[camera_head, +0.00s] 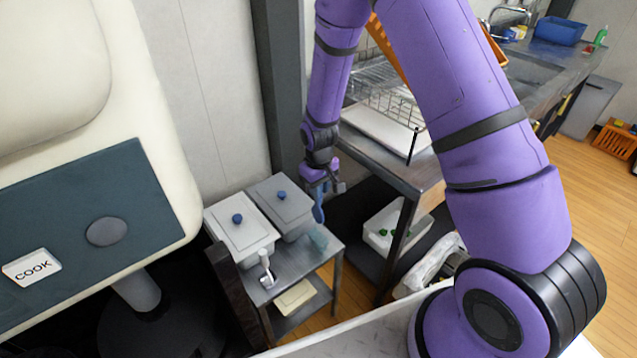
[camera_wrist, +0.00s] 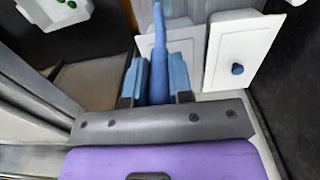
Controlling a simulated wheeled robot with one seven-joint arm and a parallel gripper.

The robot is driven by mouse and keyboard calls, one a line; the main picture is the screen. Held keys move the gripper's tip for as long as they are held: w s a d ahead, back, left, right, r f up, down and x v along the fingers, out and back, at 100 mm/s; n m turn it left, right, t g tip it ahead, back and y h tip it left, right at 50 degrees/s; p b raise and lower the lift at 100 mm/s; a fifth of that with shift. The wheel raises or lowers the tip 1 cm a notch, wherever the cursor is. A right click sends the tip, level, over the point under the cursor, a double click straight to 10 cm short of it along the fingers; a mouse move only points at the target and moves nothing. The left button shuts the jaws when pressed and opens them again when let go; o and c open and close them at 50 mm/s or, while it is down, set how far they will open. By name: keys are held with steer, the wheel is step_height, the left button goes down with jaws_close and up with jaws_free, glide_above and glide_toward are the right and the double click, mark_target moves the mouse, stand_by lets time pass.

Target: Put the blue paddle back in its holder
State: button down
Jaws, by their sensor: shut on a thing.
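The blue paddle (camera_head: 319,212) hangs below my gripper (camera_head: 324,188), next to the grey lidded container on a small metal cart. In the wrist view the paddle (camera_wrist: 159,45) stands between the two blue fingers of my gripper (camera_wrist: 158,76), which are shut on it. A pale bluish see-through piece (camera_head: 318,239) sits at the cart's right edge, below the paddle; I cannot tell whether it is the holder. The paddle's lower end is partly hard to make out.
The metal cart (camera_head: 289,266) holds a white lidded container (camera_head: 243,238), a grey lidded container (camera_head: 277,205) and a small white upright item (camera_head: 266,268). A metal counter (camera_head: 380,150) with a wire rack stands right of the cart. A cream machine (camera_head: 165,150) fills the left.

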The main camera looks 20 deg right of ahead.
glide_above(319, 220)
steer(key=shift+w+d+f, duration=0.1)
steer(key=shift+w+f, duration=0.1)
steer(key=shift+f, duration=1.25)
steer(key=shift+w+f, duration=0.2)
steer(key=shift+f, duration=1.2)
steer(key=shift+s+f, duration=0.1)
steer(key=shift+f, duration=0.05)
steer(key=shift+f, duration=3.75)
steer(key=shift+c, duration=1.9)
jaws_free()
steer(key=shift+r, duration=5)
